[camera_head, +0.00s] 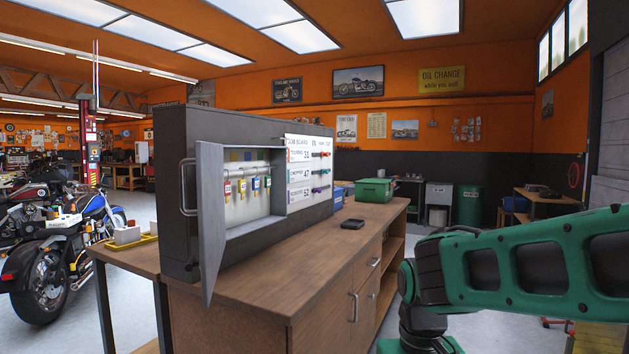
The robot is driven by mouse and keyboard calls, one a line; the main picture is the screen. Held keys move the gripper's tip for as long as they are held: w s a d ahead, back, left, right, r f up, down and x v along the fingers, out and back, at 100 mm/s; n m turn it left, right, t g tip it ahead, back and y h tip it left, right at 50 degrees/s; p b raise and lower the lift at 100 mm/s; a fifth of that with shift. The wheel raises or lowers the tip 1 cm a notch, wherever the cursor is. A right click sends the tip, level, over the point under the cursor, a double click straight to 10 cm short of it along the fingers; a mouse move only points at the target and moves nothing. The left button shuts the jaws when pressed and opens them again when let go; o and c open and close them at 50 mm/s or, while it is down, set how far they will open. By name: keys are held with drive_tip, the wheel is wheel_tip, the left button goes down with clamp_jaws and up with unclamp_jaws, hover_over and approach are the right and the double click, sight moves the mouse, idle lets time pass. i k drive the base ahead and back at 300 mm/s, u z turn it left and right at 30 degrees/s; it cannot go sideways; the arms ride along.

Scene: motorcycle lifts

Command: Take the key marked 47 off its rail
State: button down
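A dark key cabinet (165,180) stands on the wooden workbench (290,275) left of centre. Its grey door (211,225) is swung open toward me. Inside, several keys hang in a row against a pale back panel. Their tags are red (227,187), yellow (242,186), blue (255,183) and green (267,182). The tag numbers are too small to read, so I cannot tell which key is 47. A job board (301,170) beside the opening shows 31, 47 and 52. My green arm fills the lower right; my gripper is not visible.
A black phone-like object (352,224) lies on the bench, with a green box (375,190) farther back. The bench top right of the cabinet is mostly clear. A motorcycle (60,260) stands at left, near a yellow tray (132,240). Drawer handles (354,306) stick out from the bench front.

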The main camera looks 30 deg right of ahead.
sight(241, 183)
drive_tip(key=z, duration=2.1)
drive_tip(key=i, duration=2.75)
drive_tip(key=u, duration=2.1)
